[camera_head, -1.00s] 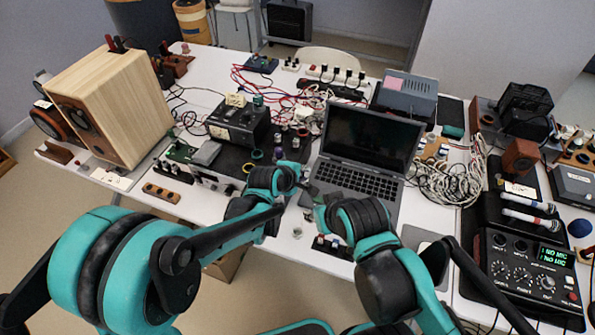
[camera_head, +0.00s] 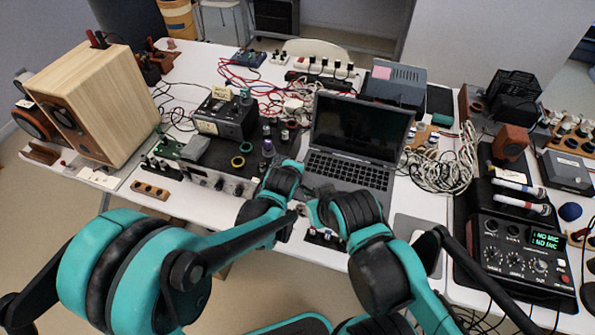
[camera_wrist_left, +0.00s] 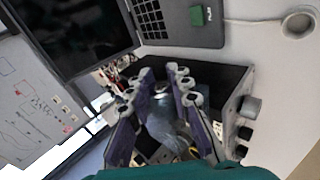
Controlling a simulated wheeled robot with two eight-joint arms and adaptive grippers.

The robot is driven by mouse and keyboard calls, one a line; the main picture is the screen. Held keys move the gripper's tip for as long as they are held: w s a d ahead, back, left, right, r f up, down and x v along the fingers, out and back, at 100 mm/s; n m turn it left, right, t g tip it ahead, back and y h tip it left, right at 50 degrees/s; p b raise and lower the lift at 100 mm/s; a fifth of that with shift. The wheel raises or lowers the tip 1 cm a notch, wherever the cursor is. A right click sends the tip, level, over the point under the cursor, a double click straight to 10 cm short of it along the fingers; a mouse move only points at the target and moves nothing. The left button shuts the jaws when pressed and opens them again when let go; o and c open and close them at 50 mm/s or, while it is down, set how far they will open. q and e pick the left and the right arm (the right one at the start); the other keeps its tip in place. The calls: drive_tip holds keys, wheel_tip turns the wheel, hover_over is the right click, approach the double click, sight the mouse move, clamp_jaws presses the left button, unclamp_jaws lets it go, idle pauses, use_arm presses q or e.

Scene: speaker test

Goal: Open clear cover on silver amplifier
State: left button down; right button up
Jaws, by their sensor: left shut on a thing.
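The silver amplifier (camera_head: 209,179) is at the table's front edge, left of the laptop, with knobs on its front panel. In the left wrist view, a dark box with a pale panel and large knobs (camera_wrist_left: 243,108) lies beside my fingers; I take it to be the amplifier. My left gripper (camera_wrist_left: 161,74) is over this box, its purple fingers close around something small. A bluish, see-through patch (camera_wrist_left: 165,128) shows between the fingers; I cannot tell whether it is the clear cover. In the head view my arms hide both grippers' fingers. My right wrist is near the laptop's front.
The open laptop (camera_head: 354,140) stands just behind my wrists. A wooden speaker (camera_head: 95,100) is at left, a black meter box (camera_head: 226,117) behind the amplifier. White cables (camera_head: 447,165) and a mixer (camera_head: 515,262) are at right. Clutter leaves little free room.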

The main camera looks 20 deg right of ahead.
use_arm(q)
drive_tip(key=c, duration=1.4)
unclamp_jaws()
wheel_tip(320, 180, up, 10)
